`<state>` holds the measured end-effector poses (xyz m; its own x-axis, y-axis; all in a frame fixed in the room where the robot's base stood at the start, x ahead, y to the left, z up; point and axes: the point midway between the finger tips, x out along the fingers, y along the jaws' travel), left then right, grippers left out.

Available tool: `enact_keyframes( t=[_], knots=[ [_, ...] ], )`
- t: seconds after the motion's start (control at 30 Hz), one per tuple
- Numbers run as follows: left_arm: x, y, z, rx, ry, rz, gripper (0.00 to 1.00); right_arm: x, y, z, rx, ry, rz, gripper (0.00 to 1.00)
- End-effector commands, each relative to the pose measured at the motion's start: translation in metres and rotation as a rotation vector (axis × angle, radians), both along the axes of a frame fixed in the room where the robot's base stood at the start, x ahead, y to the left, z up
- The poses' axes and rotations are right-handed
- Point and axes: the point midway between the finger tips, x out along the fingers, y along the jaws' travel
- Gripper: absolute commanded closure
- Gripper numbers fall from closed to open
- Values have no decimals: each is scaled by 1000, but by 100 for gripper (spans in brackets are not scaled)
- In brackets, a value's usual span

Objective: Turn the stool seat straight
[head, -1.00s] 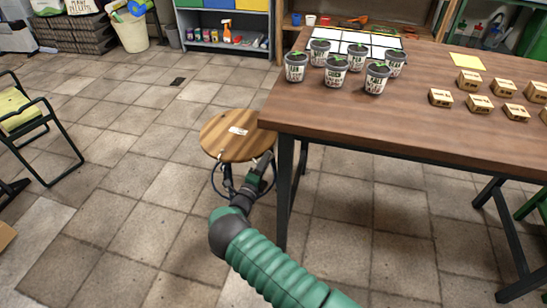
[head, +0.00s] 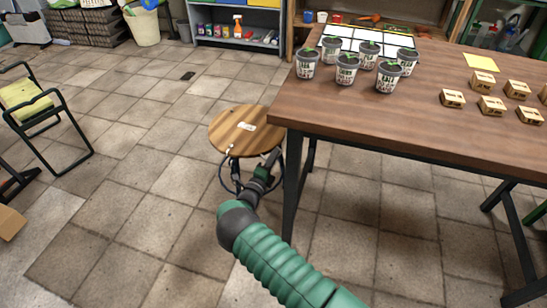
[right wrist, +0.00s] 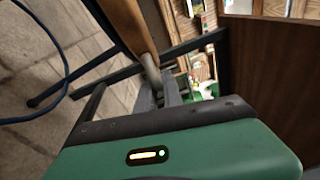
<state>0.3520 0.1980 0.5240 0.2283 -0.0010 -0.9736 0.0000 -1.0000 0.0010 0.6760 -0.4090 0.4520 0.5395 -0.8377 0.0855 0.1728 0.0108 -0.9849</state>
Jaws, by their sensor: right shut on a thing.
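The stool has a round wooden seat (head: 232,136) with a white label (head: 246,126) on top, left of the table's near left corner. A small pale peg (head: 231,149) shows at its near rim. My right gripper (head: 275,158) is at the seat's near right edge. In the right wrist view the seat's wooden edge (right wrist: 131,25) shows, with a grey peg (right wrist: 150,66) below it. My right gripper (right wrist: 158,90) is shut on this peg. The stool's legs are partly hidden by my right arm. My left gripper is not in view.
The wooden table (head: 400,115) stands close right of the stool, its leg (head: 292,190) beside my right arm. Potted plants (head: 347,70) and small boxes (head: 491,106) stand on it. A folding chair (head: 35,110) is at left. The floor between is clear.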

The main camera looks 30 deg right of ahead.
Motion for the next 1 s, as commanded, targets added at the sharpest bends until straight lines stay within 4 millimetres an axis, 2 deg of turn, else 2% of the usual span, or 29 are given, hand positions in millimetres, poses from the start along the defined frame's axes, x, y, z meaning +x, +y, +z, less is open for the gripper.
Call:
enact_keyframes(
  t=[0.9,1.0],
  knots=[
    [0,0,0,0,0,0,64,-1,0,-3,4,4,-2,100],
    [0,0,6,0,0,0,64,-2,-4,-1,0,7,15,100]
  ],
)
